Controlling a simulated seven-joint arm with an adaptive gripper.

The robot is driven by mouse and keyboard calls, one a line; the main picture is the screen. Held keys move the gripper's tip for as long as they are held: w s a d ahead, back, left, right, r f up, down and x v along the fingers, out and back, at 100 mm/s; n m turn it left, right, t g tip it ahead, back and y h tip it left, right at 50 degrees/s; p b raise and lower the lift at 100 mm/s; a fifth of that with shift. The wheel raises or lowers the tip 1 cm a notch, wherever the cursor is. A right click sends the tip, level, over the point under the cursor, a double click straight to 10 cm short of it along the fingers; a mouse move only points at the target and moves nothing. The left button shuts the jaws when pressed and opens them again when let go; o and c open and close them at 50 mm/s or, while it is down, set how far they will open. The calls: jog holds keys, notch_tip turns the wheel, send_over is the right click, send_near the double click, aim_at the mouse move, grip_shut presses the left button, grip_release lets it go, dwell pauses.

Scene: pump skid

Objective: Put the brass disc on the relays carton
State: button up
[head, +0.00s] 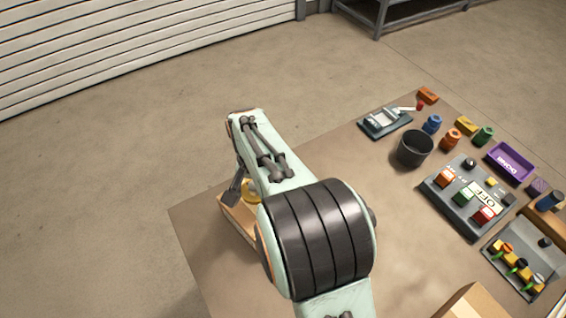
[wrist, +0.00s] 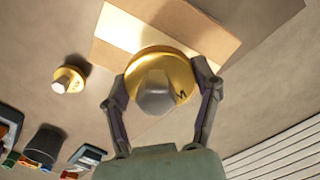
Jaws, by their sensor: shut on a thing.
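The brass disc (wrist: 178,66) is round and gold, with a grey knob on top and a dark letter mark near its rim. My gripper (wrist: 160,78) is shut on it, one finger on each side. In the wrist view the disc overlaps a cardboard carton (wrist: 200,25) with a paler band; I cannot read a label, nor tell whether disc and carton touch. In the head view my gripper (head: 233,189) is at the table's left corner, with a sliver of the disc (head: 222,184) by the carton (head: 234,212); my arm hides much of both.
A smaller brass piece with a pale knob (wrist: 68,79) stands apart on the table. A dark cup (head: 415,149), a switch panel (head: 466,198), a purple tray (head: 511,161) and several small coloured pieces fill the right side. Another carton (head: 470,304) is at the front edge.

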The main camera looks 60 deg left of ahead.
jog(key=shift+a+f, duration=0.15)
jog(key=shift+f, duration=0.75)
jog(key=shift+a+f, duration=0.1)
jog(key=shift+f, duration=0.8)
jog(key=shift+f, duration=0.1)
jog(key=o, duration=1.2)
jog(key=shift+o, duration=0.2)
